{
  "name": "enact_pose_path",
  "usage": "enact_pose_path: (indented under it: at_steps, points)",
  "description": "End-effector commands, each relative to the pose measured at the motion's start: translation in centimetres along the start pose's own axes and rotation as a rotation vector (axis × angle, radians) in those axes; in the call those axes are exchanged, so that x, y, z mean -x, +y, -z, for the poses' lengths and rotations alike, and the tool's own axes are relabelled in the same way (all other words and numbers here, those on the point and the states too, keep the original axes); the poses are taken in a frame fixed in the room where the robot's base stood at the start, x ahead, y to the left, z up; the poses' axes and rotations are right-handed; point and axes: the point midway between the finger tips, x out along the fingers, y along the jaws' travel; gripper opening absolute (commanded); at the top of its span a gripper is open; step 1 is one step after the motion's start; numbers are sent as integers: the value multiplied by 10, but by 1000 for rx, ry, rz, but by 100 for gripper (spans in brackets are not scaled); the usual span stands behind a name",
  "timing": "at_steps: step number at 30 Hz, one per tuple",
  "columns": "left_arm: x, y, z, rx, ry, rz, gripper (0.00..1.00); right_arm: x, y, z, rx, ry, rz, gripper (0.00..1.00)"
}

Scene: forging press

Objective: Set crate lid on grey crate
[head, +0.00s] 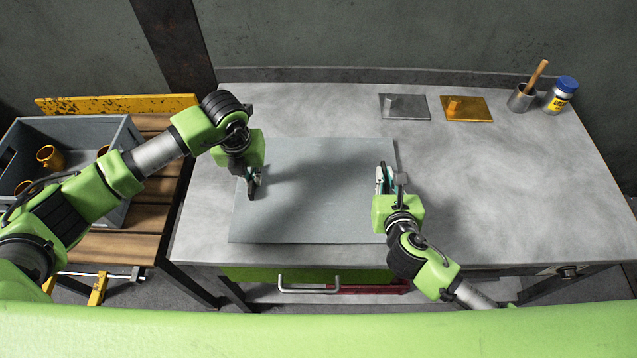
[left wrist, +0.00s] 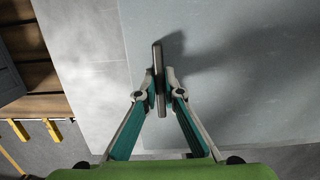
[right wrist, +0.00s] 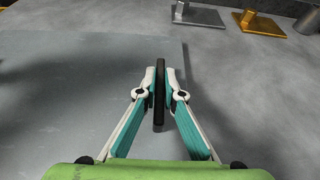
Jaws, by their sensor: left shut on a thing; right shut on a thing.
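The crate lid (head: 310,215) is a flat grey panel at the middle left of the metal table; whether it rests on the top or is slightly raised I cannot tell. My left gripper (head: 252,190) is shut on a dark upright handle (left wrist: 158,78) near the lid's left side. My right gripper (head: 382,172) is shut on a matching handle (right wrist: 160,92) near its right edge. The grey crate (head: 82,124) stands open at the far left, left of the lid, on a slatted wooden surface. It holds brass-coloured cups (head: 50,156); my left arm hides part of it.
A steel plate (head: 415,110) and a gold plate (head: 480,112), each with a small block, lie at the back. A cup with a wooden-handled tool (head: 521,100) and a blue-capped jar (head: 561,95) stand back right. A yellow rail (head: 80,104) runs behind the crate. The table's right is clear.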

Motion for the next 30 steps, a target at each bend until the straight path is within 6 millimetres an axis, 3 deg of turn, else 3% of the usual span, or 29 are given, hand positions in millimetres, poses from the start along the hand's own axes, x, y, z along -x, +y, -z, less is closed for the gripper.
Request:
enact_pose_path:
  at_steps: [10, 24, 30]
  points:
    - [7, 0, -2, 0, -2, 1, 0, 2, 0, -6, 1, -1, 0, 0]
    - [48, 0, -8, 1, -2, 1, 0, 18, 0, -45, 1, -1, 0, 0]
    - [51, 0, -8, 1, -2, 1, 0, 20, 0, -48, 1, -1, 0, 0]
